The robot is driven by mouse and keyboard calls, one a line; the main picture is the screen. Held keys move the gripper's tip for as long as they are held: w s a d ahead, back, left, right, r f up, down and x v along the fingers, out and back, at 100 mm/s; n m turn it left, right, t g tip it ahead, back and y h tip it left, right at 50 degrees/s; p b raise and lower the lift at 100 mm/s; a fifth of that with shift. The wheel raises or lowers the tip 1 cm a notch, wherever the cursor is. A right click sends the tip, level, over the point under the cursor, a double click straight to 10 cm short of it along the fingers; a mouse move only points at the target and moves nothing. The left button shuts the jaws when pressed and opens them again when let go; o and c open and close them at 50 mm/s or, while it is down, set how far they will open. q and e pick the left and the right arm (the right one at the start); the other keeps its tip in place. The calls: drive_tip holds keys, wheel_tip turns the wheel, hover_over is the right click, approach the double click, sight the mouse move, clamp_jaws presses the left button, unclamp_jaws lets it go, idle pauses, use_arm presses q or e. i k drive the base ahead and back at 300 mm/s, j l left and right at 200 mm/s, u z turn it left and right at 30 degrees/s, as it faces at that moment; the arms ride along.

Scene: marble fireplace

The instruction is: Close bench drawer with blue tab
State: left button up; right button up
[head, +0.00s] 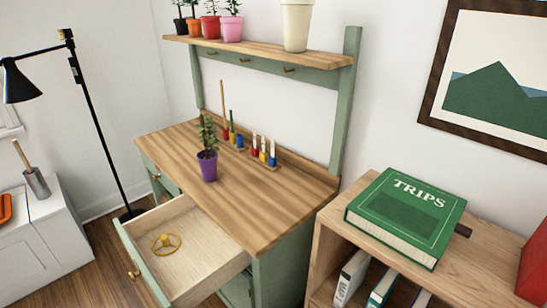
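A green potting bench with a wooden top (255,205) stands in the middle of the head view. One drawer (205,240) of the bench is pulled out toward the lower left. It has a pale wood inside, a green front (142,266) and a brass knob (133,274). A yellow wheel-shaped thing (166,243) lies in it. Another bench front with a knob (156,177) is farther back at the left and looks shut. I see no blue tab on the open drawer; the outer face of its front is mostly turned away. Neither of my grippers is in view.
A purple pot with a plant (207,165) and several small tools (258,152) stand on the bench top. A wooden shelf unit with a green book (405,215) stands at the right. A black lamp (90,110) and white cabinet (45,245) are at the left.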

sight(207, 258)
drive_tip(key=k+u, duration=0.1)
drive_tip(key=u, duration=0.3)
drive_tip(key=j+u, duration=0.1)
drive_tip(key=u, duration=0.25)
drive_tip(key=k+j+u, duration=0.1)
drive_tip(key=u, duration=0.3)
drive_tip(key=i+j+z, duration=0.4)
drive_tip(key=z, duration=0.25)
